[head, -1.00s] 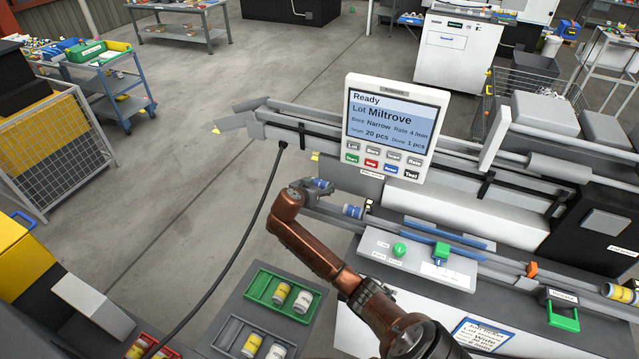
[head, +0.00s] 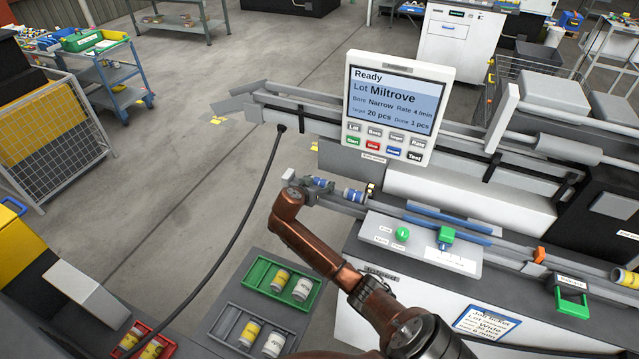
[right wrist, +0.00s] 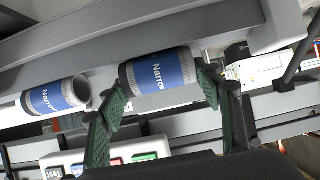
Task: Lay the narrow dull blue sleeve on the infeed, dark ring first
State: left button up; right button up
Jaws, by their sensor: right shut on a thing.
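My right gripper (head: 314,184) is shut on a blue sleeve (head: 323,182) at the left end of the infeed rail (head: 340,205). In the right wrist view, the green fingertips (right wrist: 163,92) stand at the two ends of this sleeve (right wrist: 160,72), which reads "Narrow" and has a grey band at each end. My left gripper is out of view.
The control panel (head: 393,103) above reads Ready, bore Narrow, done 1 pcs. A green tray (head: 262,272) and a grey tray (head: 234,320) hold yellow and white sleeves. A red tray (head: 165,350) is at lower left. A black cable (head: 258,190) hangs left of the arm.

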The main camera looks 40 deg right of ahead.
jog(key=o, duration=1.5)
jog(key=s+a+r+p, duration=0.4)
jog(key=a+r, duration=0.5)
jog(key=r, duration=0.2)
jog(key=shift+s+a+r, duration=0.15)
jog(key=shift+s+r, duration=0.25)
jog(key=shift+f, duration=0.1)
